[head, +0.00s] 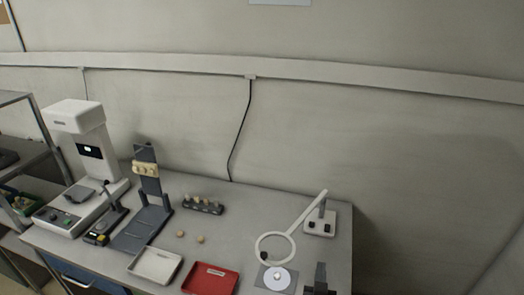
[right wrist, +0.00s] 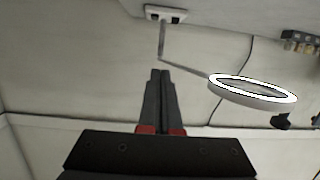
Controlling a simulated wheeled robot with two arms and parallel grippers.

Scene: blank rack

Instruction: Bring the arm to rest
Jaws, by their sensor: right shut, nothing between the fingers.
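My right gripper (head: 320,272) shows at the bottom of the head view, over the front right part of the table. In the right wrist view its two dark fingers (right wrist: 160,75) are together, with nothing between them. It is close to the ring magnifier (head: 291,233), whose white ring also shows in the right wrist view (right wrist: 225,93), apart from the fingers. My left gripper is not in view.
The table (head: 285,205) holds a white machine (head: 85,140), a dark rack (head: 150,190) with pale pieces, a small dark holder (head: 203,204), a white tray (head: 155,265), a red tray (head: 211,279) and a disc (head: 278,278). Right of the table is clear.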

